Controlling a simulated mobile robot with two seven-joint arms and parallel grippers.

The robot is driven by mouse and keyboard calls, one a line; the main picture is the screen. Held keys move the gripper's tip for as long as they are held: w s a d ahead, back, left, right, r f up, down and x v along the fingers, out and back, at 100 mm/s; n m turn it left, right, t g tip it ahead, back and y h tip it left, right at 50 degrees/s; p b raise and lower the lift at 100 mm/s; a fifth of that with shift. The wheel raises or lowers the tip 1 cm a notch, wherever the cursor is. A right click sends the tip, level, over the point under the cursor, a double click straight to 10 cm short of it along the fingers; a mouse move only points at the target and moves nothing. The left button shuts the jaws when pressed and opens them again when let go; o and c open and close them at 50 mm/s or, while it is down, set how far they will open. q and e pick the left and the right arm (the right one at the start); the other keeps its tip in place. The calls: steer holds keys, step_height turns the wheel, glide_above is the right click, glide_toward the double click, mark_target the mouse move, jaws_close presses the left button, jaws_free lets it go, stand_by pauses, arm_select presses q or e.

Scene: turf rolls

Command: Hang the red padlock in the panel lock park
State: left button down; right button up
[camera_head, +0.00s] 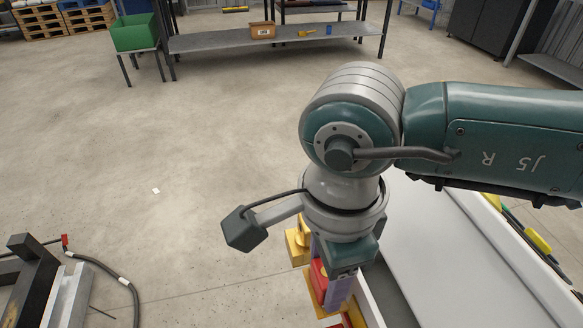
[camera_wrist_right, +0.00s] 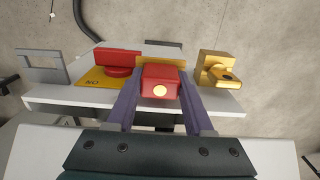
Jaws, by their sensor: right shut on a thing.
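My right gripper (camera_wrist_right: 161,80) is shut on the red padlock (camera_wrist_right: 160,90), which sits between its two purple fingers in the right wrist view. The padlock's shackle is hidden. In the head view the gripper (camera_head: 328,278) points down, with the red padlock (camera_head: 318,273) partly hidden by a finger. A pale panel top lies beyond it, with a red switch handle (camera_wrist_right: 118,60) on a yellow plate (camera_wrist_right: 92,82) left of the padlock. I cannot tell which part is the lock park, nor whether the padlock touches it. My left gripper is not in view.
A brass-yellow padlock (camera_wrist_right: 213,68) stands right of the held one. A grey bracket (camera_wrist_right: 42,65) is at the far left. A white surface (camera_head: 450,250) lies under my right arm. The open floor (camera_head: 150,150) is mostly clear; a dark cable (camera_head: 115,270) lies at lower left.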

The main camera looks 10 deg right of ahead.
jaws_close()
steer(key=shift+r, duration=0.1)
